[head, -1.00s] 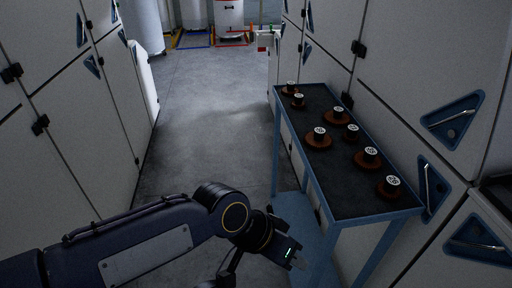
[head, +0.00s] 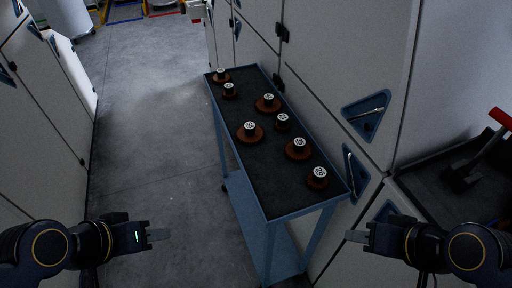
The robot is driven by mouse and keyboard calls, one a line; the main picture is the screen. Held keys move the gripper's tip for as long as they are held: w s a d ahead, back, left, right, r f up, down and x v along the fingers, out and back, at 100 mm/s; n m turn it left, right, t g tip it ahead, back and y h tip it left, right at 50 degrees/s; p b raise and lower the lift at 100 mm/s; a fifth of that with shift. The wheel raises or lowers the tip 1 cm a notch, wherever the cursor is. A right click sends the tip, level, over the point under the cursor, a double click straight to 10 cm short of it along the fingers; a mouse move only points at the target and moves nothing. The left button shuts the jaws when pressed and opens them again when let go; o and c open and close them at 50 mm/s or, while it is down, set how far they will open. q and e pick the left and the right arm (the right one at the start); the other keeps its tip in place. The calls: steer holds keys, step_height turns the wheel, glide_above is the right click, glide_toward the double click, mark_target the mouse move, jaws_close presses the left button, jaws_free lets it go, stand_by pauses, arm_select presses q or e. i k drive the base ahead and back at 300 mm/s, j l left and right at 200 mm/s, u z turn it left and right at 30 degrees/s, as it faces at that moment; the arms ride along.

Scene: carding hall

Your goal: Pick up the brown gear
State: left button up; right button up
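Several brown gears with dark hubs and white marked tops stand on the blue table (head: 292,213) with a dark top. I cannot tell which one the task means. They include a gear at the near end (head: 317,178), one beside it (head: 298,149), a wide one on the left (head: 250,133), a small one (head: 282,122), one near the middle (head: 268,103), and two at the far end (head: 229,91) (head: 221,75). My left gripper (head: 158,235) is left of the table and empty. My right gripper (head: 357,236) is right of its near end and empty. Both fingers look like single stubs, so their opening is unclear.
Pale machine cabinets (head: 340,62) with blue triangular handle recesses stand close along the table's right side. More cabinets (head: 50,115) line the left. Open grey floor (head: 150,130) lies between. A red-handled tool (head: 480,150) lies in a dark recess at right.

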mark_target(250, 134)
steer(key=i+l+u, duration=0.15)
steer(key=j+u, duration=0.15)
steer(key=u, duration=0.2)
steer(key=j+u, duration=0.1)
steer(key=u, duration=0.25)
steer(key=j+u, duration=0.1)
steer(key=u, duration=0.3)
steer(key=i+j+z, duration=0.2)
steer(key=i+j, duration=0.65)
steer(key=i+z, duration=0.25)
steer(key=z, duration=0.2)
steer(key=i+z, duration=0.25)
steer(key=z, duration=0.15)
steer(key=i+j+z, duration=0.15)
steer(key=z, duration=0.3)
steer(key=i+j+z, duration=0.25)
steer(key=z, duration=0.15)
steer(key=i+j+z, duration=0.1)
steer(key=z, duration=0.35)
steer(key=i+j+z, duration=0.25)
steer(key=z, duration=0.15)
steer(key=i+j+z, duration=0.15)
steer(key=z, duration=0.3)
steer(key=j+z, duration=0.4)
steer(key=i+l, duration=0.05)
